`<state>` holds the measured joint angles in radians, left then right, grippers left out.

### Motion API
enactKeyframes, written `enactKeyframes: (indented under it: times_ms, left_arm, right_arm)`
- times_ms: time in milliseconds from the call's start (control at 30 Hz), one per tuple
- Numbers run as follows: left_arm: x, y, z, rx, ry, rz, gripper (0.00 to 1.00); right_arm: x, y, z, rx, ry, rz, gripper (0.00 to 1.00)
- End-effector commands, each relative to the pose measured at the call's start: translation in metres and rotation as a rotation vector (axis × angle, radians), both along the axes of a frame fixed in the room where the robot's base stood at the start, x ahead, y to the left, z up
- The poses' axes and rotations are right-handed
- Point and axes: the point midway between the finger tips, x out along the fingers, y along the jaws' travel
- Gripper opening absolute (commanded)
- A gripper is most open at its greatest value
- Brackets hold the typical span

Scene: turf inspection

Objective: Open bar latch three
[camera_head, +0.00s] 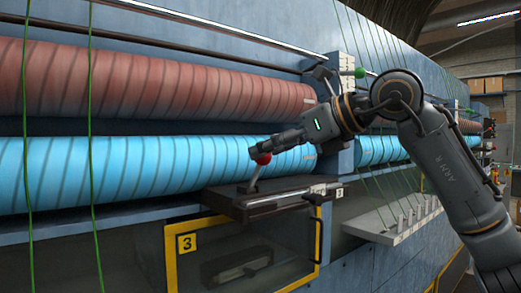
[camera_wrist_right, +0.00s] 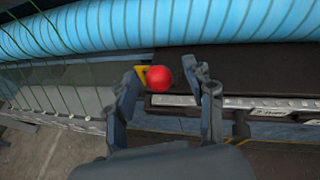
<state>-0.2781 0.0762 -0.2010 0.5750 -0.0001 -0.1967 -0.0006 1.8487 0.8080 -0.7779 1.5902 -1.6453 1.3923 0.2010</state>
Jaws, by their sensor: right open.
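The bar latch is a short lever (camera_head: 253,179) with a red ball knob (camera_head: 263,158), on a dark ledge (camera_head: 262,206) above a panel marked with a yellow 3 label (camera_head: 187,243). The lever stands up, leaning slightly right. My right gripper (camera_head: 260,151) reaches in from the right and is at the knob. In the right wrist view the knob (camera_wrist_right: 159,79) sits between the two spread fingers of the gripper (camera_wrist_right: 170,83), nearer the left one. I cannot tell whether a finger touches it. My left gripper is not in view.
A blue striped roller (camera_head: 110,170) runs just behind the lever, with a red-brown roller (camera_head: 150,88) above it. A yellow-framed door (camera_head: 319,238) lies under the ledge. Green cords (camera_head: 90,120) hang at the left. A rack (camera_head: 400,222) juts out at right.

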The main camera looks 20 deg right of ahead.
Motion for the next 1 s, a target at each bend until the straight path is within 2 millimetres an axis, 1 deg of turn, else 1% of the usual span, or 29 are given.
enactKeyframes:
  times_ms: [33,200,400,567,800,867,900,967,1000]
  left_arm:
    - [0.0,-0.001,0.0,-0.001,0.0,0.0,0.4]
    - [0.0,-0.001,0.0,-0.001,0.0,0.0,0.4]
    - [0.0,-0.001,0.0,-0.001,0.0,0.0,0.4]
    - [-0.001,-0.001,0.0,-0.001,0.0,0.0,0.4]
    - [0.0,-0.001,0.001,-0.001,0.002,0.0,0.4]
    - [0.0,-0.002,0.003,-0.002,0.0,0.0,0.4]
    - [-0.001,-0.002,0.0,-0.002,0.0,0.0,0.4]
    - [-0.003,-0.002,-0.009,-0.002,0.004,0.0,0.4]
    - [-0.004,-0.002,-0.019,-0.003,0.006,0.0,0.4]
  right_arm:
    - [-0.009,-0.008,0.006,0.002,-0.005,-0.004,0.54]
    - [-0.038,-0.027,0.02,0.003,-0.007,-0.003,0.54]
    - [-0.06,-0.043,0.03,0.003,-0.005,-0.004,0.54]
    - [-0.067,-0.048,0.033,0.004,-0.005,-0.004,0.54]
    - [-0.068,-0.049,0.033,0.003,-0.004,-0.004,0.54]
    - [-0.068,-0.049,0.033,0.004,-0.005,-0.003,0.43]
    - [-0.069,-0.051,0.03,0.011,-0.008,-0.002,0.35]
    - [-0.072,-0.057,0.022,0.035,-0.02,0.002,0.23]
    - [-0.077,-0.065,0.014,0.06,-0.034,0.005,0.15]
